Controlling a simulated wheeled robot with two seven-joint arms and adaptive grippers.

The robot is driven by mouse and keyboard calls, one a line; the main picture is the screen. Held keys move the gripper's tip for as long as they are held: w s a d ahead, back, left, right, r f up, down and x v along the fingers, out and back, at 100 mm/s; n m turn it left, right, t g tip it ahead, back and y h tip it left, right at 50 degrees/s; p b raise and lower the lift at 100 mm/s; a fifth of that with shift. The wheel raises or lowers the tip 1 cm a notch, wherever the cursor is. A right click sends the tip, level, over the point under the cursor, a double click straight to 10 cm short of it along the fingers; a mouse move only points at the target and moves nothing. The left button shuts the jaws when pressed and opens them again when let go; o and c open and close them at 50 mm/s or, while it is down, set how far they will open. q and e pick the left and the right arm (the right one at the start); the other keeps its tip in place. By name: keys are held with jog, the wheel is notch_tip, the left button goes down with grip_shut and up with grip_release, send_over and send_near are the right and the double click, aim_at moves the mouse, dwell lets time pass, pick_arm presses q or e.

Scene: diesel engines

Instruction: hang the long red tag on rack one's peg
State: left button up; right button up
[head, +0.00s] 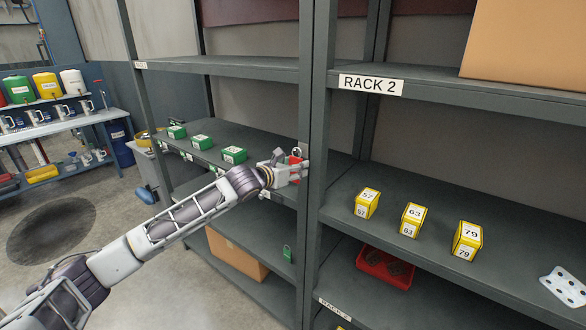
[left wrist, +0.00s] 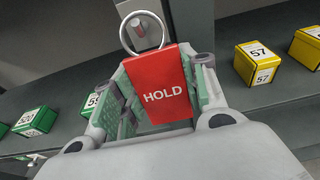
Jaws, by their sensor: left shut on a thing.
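My left gripper (head: 301,167) is shut on the red tag (head: 294,174), beside the upright post between the two shelf bays. In the left wrist view the red tag (left wrist: 163,88) reads HOLD and sits between the fingers (left wrist: 160,95), with its metal ring (left wrist: 143,32) standing above it. A small metal peg-like part (left wrist: 138,27) shows through the ring on the grey upright behind. I cannot tell whether the ring is around it or only in front of it. My right gripper is not in view.
Green boxes (head: 202,142) stand on the left bay's shelf, yellow numbered boxes (head: 412,219) on the right bay's. The RACK 2 label (head: 371,84) is on the right bay's upper shelf edge. Open floor lies at left.

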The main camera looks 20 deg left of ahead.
pick_arm(q)
jog(key=shift+w+d+f, duration=0.15)
jog(key=shift+w+f, duration=0.15)
jog(key=shift+w, duration=0.15)
dwell(0.6)
jog(key=o, duration=1)
jog(key=shift+s, duration=0.15)
jog(key=shift+v, duration=5.8)
jog(key=shift+n, duration=0.4)
